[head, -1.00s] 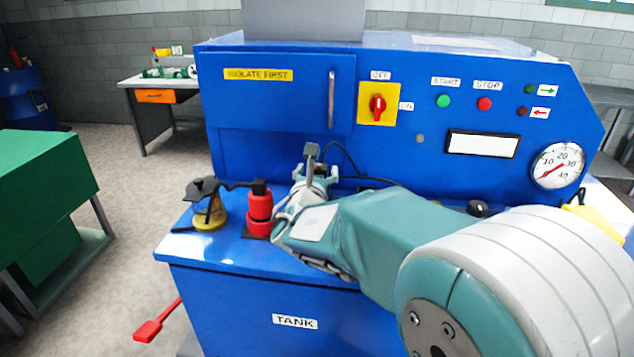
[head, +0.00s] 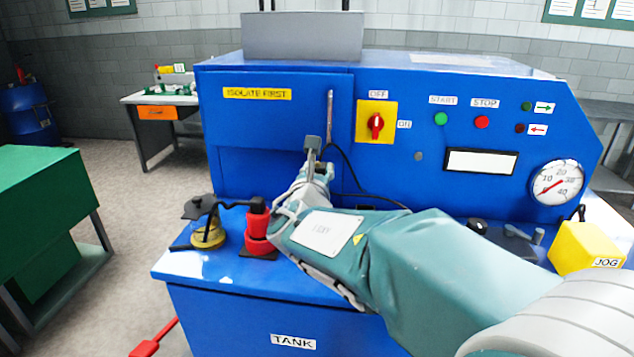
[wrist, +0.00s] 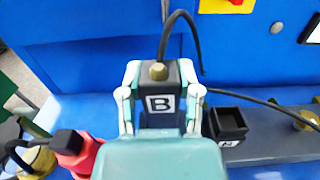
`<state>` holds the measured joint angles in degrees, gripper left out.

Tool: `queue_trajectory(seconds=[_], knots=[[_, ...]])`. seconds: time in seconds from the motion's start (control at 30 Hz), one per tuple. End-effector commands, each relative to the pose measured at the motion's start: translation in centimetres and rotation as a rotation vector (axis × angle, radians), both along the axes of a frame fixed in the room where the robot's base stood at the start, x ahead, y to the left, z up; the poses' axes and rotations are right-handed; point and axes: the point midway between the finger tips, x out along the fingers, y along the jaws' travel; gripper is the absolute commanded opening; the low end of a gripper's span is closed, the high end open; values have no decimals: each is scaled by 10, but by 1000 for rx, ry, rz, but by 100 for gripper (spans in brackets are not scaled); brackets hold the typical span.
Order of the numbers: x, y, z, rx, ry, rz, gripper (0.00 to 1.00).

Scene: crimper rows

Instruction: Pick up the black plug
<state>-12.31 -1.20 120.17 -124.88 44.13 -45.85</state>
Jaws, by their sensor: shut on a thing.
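The black plug (wrist: 160,72) shows in the wrist view, marked with a white "B" label, with a brass collar and black cable on its top. My gripper (wrist: 160,108) is shut on it, one pale finger on each side. Its lower end is hidden behind my wrist, so I cannot tell how far it is above the bench. A black open-topped socket (wrist: 228,122) is just right of the plug. In the head view my gripper (head: 318,168) is in front of the blue panel, and my forearm hides much of the plug's surroundings.
A red plug (head: 257,228) stands on the blue bench (head: 215,268) left of my arm, beside a yellow-based black-topped item (head: 208,235). A grey strip with brass fittings (wrist: 285,135) runs to the right. A yellow JOG box (head: 588,248) is at the right end.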

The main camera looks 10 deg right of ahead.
Motion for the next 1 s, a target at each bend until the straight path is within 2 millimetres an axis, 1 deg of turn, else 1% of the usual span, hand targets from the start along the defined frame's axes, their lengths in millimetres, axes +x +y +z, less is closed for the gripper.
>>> queue_trajectory(seconds=[0.03,0.2,0.4,0.6,0.8,1.0], knots=[[-7,2,11,2,-6,1,0],[-31,7,39,3,-6,3,0],[-66,14,54,2,-4,3,0],[-96,20,67,1,-3,3,0],[-114,24,75,1,-1,2,0],[-118,24,76,0,1,0,0]])
